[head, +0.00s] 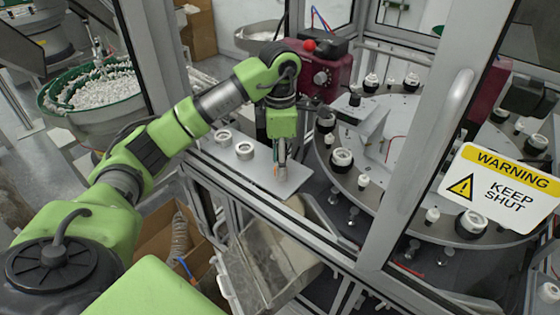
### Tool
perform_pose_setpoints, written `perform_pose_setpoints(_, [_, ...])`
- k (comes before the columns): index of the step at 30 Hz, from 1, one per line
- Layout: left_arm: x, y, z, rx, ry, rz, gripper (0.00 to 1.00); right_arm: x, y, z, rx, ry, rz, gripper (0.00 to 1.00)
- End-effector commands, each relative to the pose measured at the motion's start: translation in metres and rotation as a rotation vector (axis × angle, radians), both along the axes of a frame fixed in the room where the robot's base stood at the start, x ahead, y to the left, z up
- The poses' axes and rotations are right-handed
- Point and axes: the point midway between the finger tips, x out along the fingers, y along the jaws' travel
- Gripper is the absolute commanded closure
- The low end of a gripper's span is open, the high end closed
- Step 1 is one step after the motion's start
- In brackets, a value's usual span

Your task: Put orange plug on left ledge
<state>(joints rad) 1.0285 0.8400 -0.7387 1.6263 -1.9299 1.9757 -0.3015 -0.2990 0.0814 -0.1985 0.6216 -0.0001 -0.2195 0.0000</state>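My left arm reaches in from the left, and my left gripper (281,164) points down over the grey metal ledge (225,157) at the cell's left opening. Its fingertips are close to the ledge surface near its right end; I cannot tell if they touch it. The fingers look close together, but they are too small to show whether they hold anything. I cannot clearly make out an orange plug; it may be hidden at the fingers. My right gripper is not in view.
Two white ring-shaped caps (245,150) (224,137) stand on the ledge left of the gripper. A round dial table (345,185) with several white parts lies to the right. A door frame (430,130) with a warning sign (503,185) stands in front. A bowl feeder (95,115) is at left.

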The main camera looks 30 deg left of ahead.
Motion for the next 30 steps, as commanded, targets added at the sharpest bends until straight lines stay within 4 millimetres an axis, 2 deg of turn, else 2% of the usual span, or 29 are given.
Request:
perform_pose_setpoints(8, [0.000, 0.000, 0.006, -0.001, -0.001, 0.000, 0.60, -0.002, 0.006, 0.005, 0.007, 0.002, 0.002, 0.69])
perform_pose_setpoints(11, [0.001, 0.001, 0.013, 0.001, -0.004, 0.001, 0.60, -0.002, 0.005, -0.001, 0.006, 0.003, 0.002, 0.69])
perform_pose_setpoints(30, [0.001, 0.001, 0.102, 0.001, -0.004, 0.002, 0.60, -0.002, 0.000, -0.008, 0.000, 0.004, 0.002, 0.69])
